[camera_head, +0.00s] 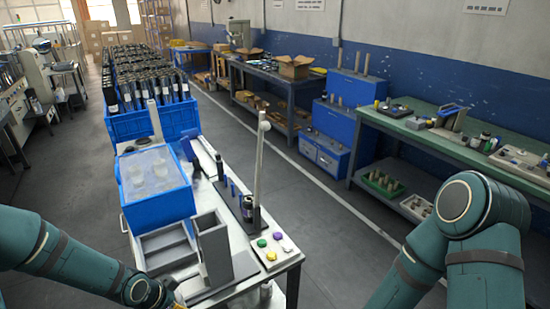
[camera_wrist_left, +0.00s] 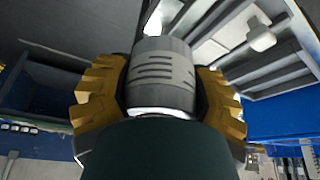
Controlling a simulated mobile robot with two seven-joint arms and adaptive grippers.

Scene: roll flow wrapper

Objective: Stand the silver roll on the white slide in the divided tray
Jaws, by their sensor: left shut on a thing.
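My left gripper (camera_wrist_left: 160,100) has yellow ridged fingers and is closed around the silver roll (camera_wrist_left: 162,68), a grey cylinder with dark stripes on its side. The roll's lower part is hidden by the dark body of the gripper. In the head view only a yellow bit of this gripper (camera_head: 178,303) shows at the bottom edge, and the roll cannot be seen there. The grey divided tray (camera_head: 165,236) is on the table beside a tall grey block. In the left wrist view, grey walls and a pale piece, perhaps the white slide (camera_wrist_left: 262,38), show behind the roll. My right gripper is out of view.
A blue crate (camera_head: 158,210) with clear cups on its lid stands behind the tray. A tall grey block (camera_head: 213,248), a post (camera_head: 259,155), a dark bottle (camera_head: 248,207) and a button panel (camera_head: 283,251) are to the right. Blue crates of dark rolls stand farther back.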

